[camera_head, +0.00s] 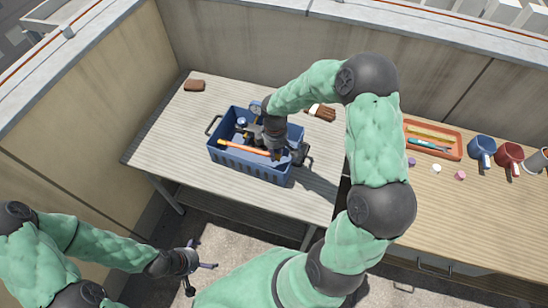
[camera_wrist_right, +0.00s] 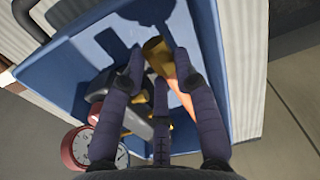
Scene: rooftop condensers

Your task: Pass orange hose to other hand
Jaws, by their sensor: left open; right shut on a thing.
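The orange hose (camera_head: 243,147) lies slanted across the blue crate (camera_head: 258,170), near its front wall in the head view. In the right wrist view the hose (camera_wrist_right: 180,95) shows an orange length and a brass end between my fingers. My right gripper (camera_head: 277,152) reaches down into the crate and is shut on the hose; its fingers (camera_wrist_right: 157,70) show in the wrist view. The hose's right end is partly hidden by my gripper. My left gripper (camera_head: 203,268) is open and empty, low in front of the table, well apart from the crate.
A gauge with a red rim (camera_wrist_right: 85,147) and grey and black parts share the crate. A brown block (camera_head: 194,85) and a brush (camera_head: 320,112) lie on the table (camera_head: 160,135). An orange tray (camera_head: 432,139) and mugs (camera_head: 481,152) stand on the right counter.

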